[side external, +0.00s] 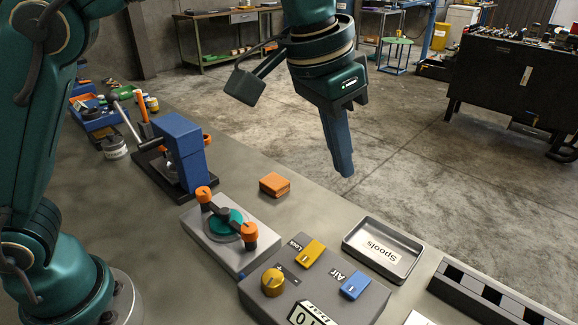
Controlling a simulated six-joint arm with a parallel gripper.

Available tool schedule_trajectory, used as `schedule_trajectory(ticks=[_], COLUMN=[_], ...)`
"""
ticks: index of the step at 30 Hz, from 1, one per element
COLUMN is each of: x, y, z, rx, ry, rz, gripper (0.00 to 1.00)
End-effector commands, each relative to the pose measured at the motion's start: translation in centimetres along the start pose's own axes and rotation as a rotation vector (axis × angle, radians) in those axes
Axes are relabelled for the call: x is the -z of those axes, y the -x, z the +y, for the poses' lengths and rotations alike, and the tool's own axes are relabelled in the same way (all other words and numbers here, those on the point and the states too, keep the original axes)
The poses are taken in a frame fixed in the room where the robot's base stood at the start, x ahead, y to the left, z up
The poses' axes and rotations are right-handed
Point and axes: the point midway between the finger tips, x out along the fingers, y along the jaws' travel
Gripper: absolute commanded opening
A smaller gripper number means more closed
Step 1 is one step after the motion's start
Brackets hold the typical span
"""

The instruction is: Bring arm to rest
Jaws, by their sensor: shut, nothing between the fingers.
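My gripper (345,172) hangs at the end of my green arm in the side external view. Its blue fingers point down and are shut together with nothing between them. It is in the air, above and behind the orange block (274,185) as the picture shows it, and appears clear of everything. How high it is above the bench cannot be told exactly.
On the bench (150,215) stand a blue press (181,150), a grey fixture with orange knobs (229,232), a grey control box (302,300) and an empty tray labelled Spools (383,250). A slotted rack (490,296) lies at right. Open floor (455,150) lies beyond.

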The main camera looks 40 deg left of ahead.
Motion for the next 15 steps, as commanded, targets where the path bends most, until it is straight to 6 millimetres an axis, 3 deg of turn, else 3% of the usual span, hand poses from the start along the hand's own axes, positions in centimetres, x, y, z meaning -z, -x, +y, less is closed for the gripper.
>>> schedule_trajectory(ticks=[1, 6, 11, 15], x=[-0.6, -3.6, -7.4, -11.3], y=[1.6, 4.9, 6.7, 7.0], z=[-1.4, -4.7, -6.9, -8.1], rx=[0.009, 0.039, 0.072, 0.103], ry=[0.033, 0.122, 0.198, 0.261], rz=[0.025, 0.089, 0.143, 0.182], gripper=[0.0, 0.0, 0.0, 0.0])
